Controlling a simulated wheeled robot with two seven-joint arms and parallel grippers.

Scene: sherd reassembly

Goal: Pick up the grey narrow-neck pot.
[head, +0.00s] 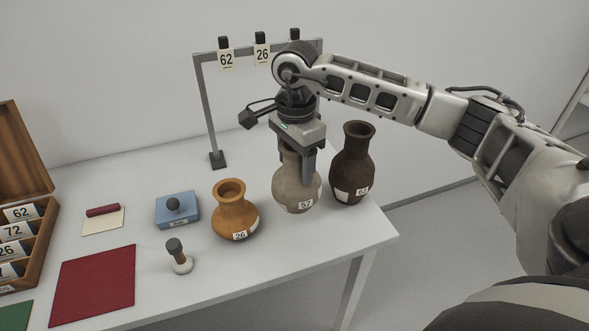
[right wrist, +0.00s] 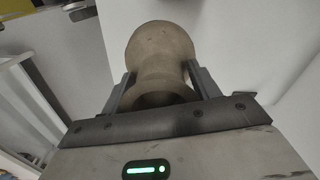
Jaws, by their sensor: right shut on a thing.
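The grey narrow-neck pot (head: 297,190) stands upright near the right end of the white table, with a label reading 57 on its lower body. My right gripper (head: 300,168) comes down on it from above and is shut on its neck. In the right wrist view the pot (right wrist: 162,48) sits between the two fingers of the gripper (right wrist: 160,88), one on each side of the neck. The gripper hides much of the pot's rim and neck in the head view. I cannot tell whether the base touches the table. My left gripper is not in view.
A dark brown pot (head: 352,165) stands close on the right, an orange pot (head: 234,212) labelled 26 on the left. A grey rack (head: 210,110) with number tags rises behind. A blue box (head: 177,208), a stamp (head: 179,258) and a red mat (head: 93,285) lie further left.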

